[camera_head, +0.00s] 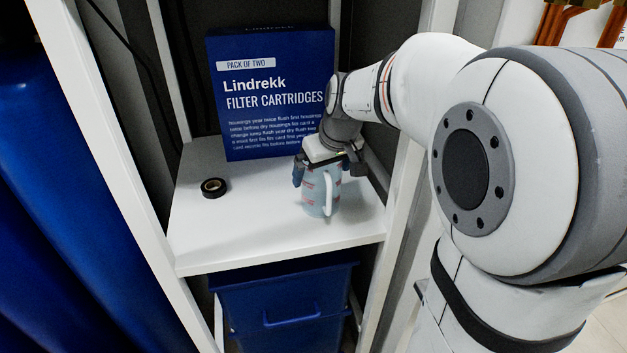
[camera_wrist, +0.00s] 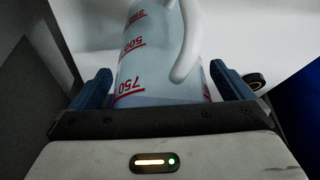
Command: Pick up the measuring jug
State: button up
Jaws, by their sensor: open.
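The measuring jug (camera_head: 316,190) is translucent pale blue with red markings and a white handle. It stands upright on the white shelf (camera_head: 250,228), toward its right side. My gripper (camera_head: 325,170) is at the jug's upper part, with its fingers on either side. In the wrist view, the jug (camera_wrist: 150,60) lies between the two blue fingertips of my open gripper (camera_wrist: 162,88), with a small gap visible at the right finger. The jug's handle points toward the upper right there. The jug's rim is hidden by the gripper in the head view.
A blue filter cartridge box (camera_head: 265,95) stands at the back of the shelf, close behind my gripper. A black tape roll (camera_head: 213,187) lies to the left. White shelf posts (camera_head: 405,200) stand at the sides. A blue bin (camera_head: 285,305) is below. The front left of the shelf is clear.

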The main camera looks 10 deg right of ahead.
jog(key=c, duration=1.1)
